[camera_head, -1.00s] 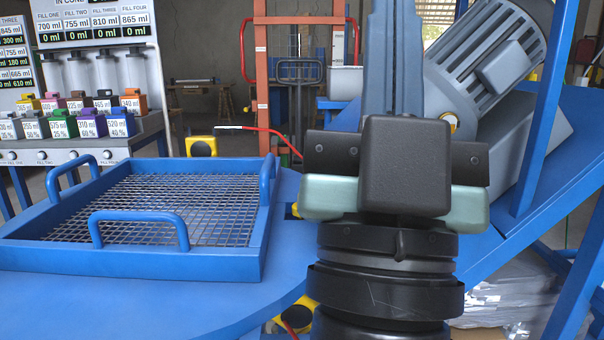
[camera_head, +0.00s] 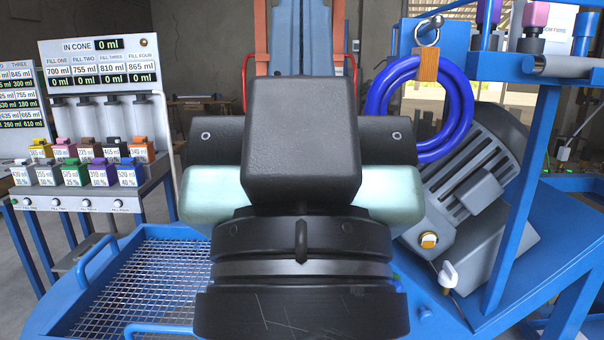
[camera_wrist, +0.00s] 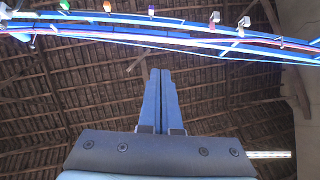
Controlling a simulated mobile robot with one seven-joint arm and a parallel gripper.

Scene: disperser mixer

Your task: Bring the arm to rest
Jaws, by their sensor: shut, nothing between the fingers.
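My gripper shows in the wrist view (camera_wrist: 160,98) with its two long blue fingers side by side, shut and empty. It points up toward a brown wooden roof. In the head view my wrist and gripper body fill the middle of the picture, and the blue fingers (camera_head: 300,38) rise behind the dark wrist housing. The fingertips are cut off by the top edge there. Nothing touches the fingers in either view.
A blue tray with a wire mesh (camera_head: 150,285) lies low at the left. A filling station (camera_head: 100,130) with coloured containers stands behind it. At the right are a grey motor (camera_head: 470,190), a blue hose ring (camera_head: 462,118) and a blue frame (camera_head: 520,150).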

